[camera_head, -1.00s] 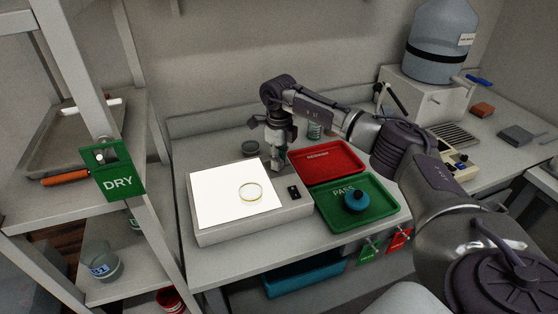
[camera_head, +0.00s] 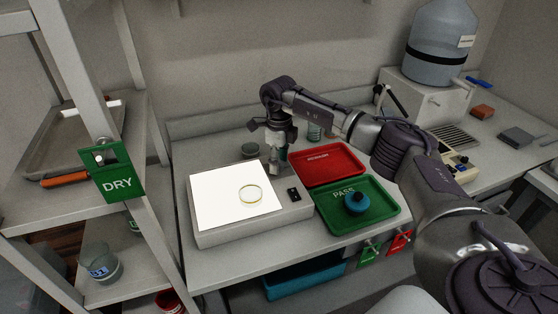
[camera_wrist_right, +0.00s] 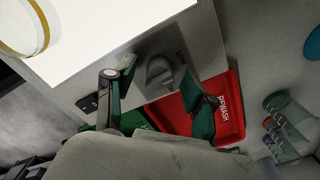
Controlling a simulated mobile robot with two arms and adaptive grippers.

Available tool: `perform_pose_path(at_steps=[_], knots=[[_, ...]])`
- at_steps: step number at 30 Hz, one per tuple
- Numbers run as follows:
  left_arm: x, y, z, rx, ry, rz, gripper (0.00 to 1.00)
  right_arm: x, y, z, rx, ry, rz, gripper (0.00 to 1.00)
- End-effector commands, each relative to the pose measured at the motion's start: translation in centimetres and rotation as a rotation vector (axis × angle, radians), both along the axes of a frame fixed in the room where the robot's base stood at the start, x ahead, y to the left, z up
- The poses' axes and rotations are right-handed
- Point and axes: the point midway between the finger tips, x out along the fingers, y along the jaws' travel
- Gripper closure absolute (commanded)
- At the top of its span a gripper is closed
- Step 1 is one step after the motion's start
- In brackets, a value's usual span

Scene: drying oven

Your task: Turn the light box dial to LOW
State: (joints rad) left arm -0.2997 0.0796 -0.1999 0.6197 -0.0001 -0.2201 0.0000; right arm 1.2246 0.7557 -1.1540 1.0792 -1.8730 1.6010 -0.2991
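The light box (camera_head: 250,229) stands on the bench with its white top lit. A clear round dish with a yellowish rim (camera_head: 250,194) sits on the lit panel. The grey dial (camera_wrist_right: 159,72) shows in the right wrist view on the box's edge strip; in the head view my gripper hides it. My right gripper (camera_head: 278,169) points down at the box's back right corner. In the right wrist view its two fingers (camera_wrist_right: 156,98) are spread, one to each side of the dial, with gaps visible. I cannot read the dial's setting. My left gripper is not in view.
A red REWASH tray (camera_head: 353,166) and a green PASS tray (camera_head: 384,222) lie just right of the box. A blue-green round object (camera_head: 357,203) sits in the green tray. A small black switch (camera_head: 293,194) is on the box. A shelf rack (camera_head: 150,222) stands at left.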

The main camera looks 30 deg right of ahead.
Motion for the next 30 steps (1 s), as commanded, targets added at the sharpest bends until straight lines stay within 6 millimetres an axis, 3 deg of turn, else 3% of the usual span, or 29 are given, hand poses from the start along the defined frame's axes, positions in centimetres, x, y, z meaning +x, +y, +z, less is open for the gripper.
perform_pose_path(at_steps=[8, 11, 21, 30], knots=[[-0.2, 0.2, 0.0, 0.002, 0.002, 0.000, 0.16, 0.0, 0.0, 0.5, 0.000, 0.000, 0.000, 0.46], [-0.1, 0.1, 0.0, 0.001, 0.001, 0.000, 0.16, 0.1, 0.0, 1.8, 0.000, -0.002, 0.000, 0.46], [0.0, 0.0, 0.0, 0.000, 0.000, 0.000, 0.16, 0.1, 0.0, 8.9, 0.001, -0.004, -0.001, 0.46], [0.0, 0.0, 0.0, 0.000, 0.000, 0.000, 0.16, 0.0, 0.0, 11.9, 0.000, 0.000, 0.000, 0.46]])
